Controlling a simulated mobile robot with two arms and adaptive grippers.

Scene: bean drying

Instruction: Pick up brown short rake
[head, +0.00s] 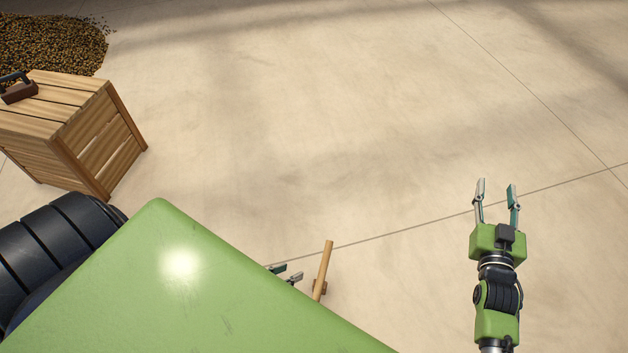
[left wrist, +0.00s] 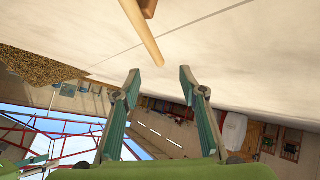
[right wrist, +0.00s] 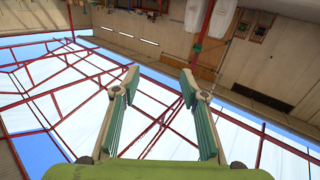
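A short wooden tool, seemingly the brown short rake (head: 325,262), shows at the lower middle of the head view, with a light wooden handle and a brown block near its lower end. In the left wrist view its handle (left wrist: 143,32) comes down from the top, its end just beyond the fingertips. My left gripper (head: 287,273) is open and empty, just left of the handle and apart from it; a large green surface hides most of that arm. My right gripper (head: 497,188) is open and empty over the floor at the right, and its fingers (right wrist: 160,76) stand apart.
A slatted wooden crate (head: 95,140) stands at the left with a small dark brown tool (head: 19,91) on top. A pile of beans (head: 50,42) lies on the floor behind it. The pale floor (head: 300,110) in the middle and right is clear.

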